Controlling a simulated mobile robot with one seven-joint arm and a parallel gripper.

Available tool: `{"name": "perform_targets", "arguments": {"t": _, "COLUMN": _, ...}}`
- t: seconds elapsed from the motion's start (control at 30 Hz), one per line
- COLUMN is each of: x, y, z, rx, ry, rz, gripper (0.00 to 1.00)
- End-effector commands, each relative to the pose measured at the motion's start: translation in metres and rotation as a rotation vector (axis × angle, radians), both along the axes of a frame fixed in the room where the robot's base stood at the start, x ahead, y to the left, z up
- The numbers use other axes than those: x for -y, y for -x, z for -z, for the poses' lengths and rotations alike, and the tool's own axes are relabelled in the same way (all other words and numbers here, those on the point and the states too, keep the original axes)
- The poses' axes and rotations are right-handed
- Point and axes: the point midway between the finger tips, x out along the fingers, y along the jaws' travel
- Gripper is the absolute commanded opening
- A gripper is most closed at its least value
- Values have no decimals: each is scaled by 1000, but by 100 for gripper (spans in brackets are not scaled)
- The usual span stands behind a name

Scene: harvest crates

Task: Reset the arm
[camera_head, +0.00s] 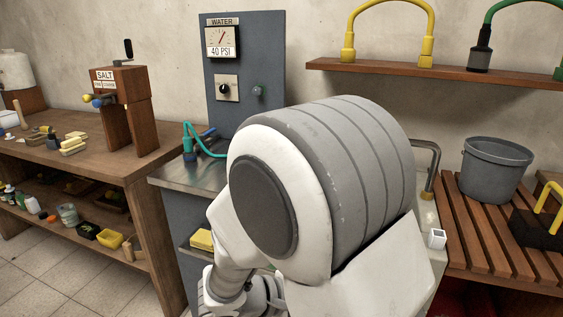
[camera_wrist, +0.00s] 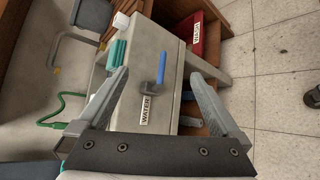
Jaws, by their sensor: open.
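My gripper (camera_wrist: 158,100) shows in the wrist view with its two grey fingers spread wide and nothing between them. Beyond the fingers is a grey cabinet front with a blue lever (camera_wrist: 162,68) and a label reading WATER. The fingers look apart from it, though the exact distance is hard to tell. In the head view my large white and grey arm link fills the middle and hides much of the sink counter (camera_head: 172,178). The gripper's fingers cannot be made out in the head view.
A wooden bench with a salt dispenser (camera_head: 122,84) stands at left, with small items on its lower shelf. A grey bucket (camera_head: 494,168) sits on a slatted rack at right. A red bin (camera_wrist: 198,38) is beyond the cabinet. Tiled floor (camera_wrist: 275,85) is open at the wrist view's right.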

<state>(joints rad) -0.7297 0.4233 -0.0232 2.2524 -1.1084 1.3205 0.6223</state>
Motion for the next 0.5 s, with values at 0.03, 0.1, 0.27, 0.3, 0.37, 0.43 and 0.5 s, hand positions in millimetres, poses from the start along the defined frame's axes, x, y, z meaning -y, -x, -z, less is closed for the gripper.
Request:
{"name": "perform_targets", "arguments": {"t": 0.03, "x": 13, "y": 7, "z": -9, "rx": 0, "ry": -58, "rz": 60, "gripper": 100}}
{"name": "perform_targets", "arguments": {"t": 0.1, "x": 26, "y": 19, "z": -16, "rx": -11, "ry": -138, "rz": 134, "gripper": 100}}
{"name": "perform_targets", "arguments": {"t": 0.27, "x": 49, "y": 47, "z": -32, "rx": -15, "ry": -333, "rz": 281, "gripper": 100}}
{"name": "perform_targets", "arguments": {"t": 0.3, "x": 53, "y": 54, "z": -35, "rx": -12, "ry": -384, "rz": 313, "gripper": 100}}
{"name": "perform_targets", "arguments": {"t": 0.37, "x": 58, "y": 64, "z": -40, "rx": -3, "ry": -463, "rz": 357, "gripper": 100}}
{"name": "perform_targets", "arguments": {"t": 0.43, "x": 61, "y": 75, "z": -46, "rx": 13, "ry": -555, "rz": 402, "gripper": 100}}
{"name": "perform_targets", "arguments": {"t": 0.5, "x": 63, "y": 85, "z": -52, "rx": 35, "ry": -649, "rz": 438, "gripper": 100}}
